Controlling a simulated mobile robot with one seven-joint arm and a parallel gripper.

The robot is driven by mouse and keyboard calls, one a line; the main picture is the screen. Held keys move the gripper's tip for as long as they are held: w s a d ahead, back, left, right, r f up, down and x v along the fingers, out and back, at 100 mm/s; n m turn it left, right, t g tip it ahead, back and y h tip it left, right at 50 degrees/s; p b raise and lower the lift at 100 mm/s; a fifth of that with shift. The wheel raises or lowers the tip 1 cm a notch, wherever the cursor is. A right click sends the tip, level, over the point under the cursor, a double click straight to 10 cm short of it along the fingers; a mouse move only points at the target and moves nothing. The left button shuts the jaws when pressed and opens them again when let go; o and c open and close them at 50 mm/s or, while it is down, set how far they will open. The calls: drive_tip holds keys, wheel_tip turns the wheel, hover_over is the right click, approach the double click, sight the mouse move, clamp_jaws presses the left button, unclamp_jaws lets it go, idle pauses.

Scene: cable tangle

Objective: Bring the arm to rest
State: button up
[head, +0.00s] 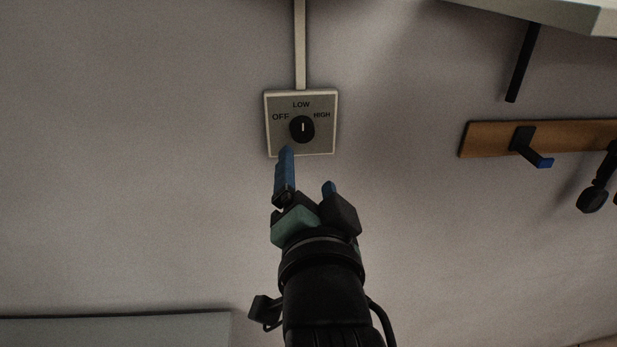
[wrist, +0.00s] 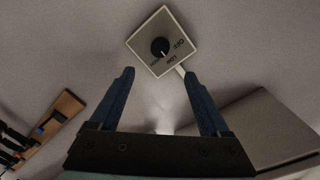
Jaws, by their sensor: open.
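My gripper (head: 308,168) is in the middle of the head view, with its blue fingers pointing up toward the wall. In the wrist view my gripper (wrist: 158,73) has its two fingers spread apart with nothing between them. A square switch plate (head: 274,138) marked OFF, LOW and HIGH is on the wall just beyond the fingertips. Its black knob (head: 302,129) has a white mark that stands upright, in line with LOW. The plate also shows in the wrist view (wrist: 145,37), beyond the fingers. The knob is outside the grip.
A pale conduit (head: 300,45) runs up from the plate. To the right, a wooden rail (head: 487,139) carries a hook (head: 524,145) and a dark hanging item (head: 592,200). A shelf or cabinet edge (head: 560,15) is at upper right. A grey surface (head: 120,330) is at lower left. The left wall is bare.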

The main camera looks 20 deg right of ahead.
drive_tip(key=s+a+r+n+t+y, duration=0.1)
drive_tip(key=s+a+r+n+t, duration=0.2)
drive_tip(key=r, duration=0.6)
drive_tip(key=s+a+r+n+t+y, duration=0.2)
drive_tip(key=a+r+n+t, duration=0.2)
drive_tip(key=r, duration=0.5)
drive_tip(key=s+a+r+n+t+y, duration=0.2)
drive_tip(key=s+a+r+n+t, duration=0.1)
drive_tip(key=a+r, duration=0.4)
drive_tip(key=r+n+t, duration=0.1)
drive_tip(key=r+n, duration=0.1)
drive_tip(key=shift+s+a+n, duration=0.25)
drive_tip(key=shift+s+n, duration=0.05)
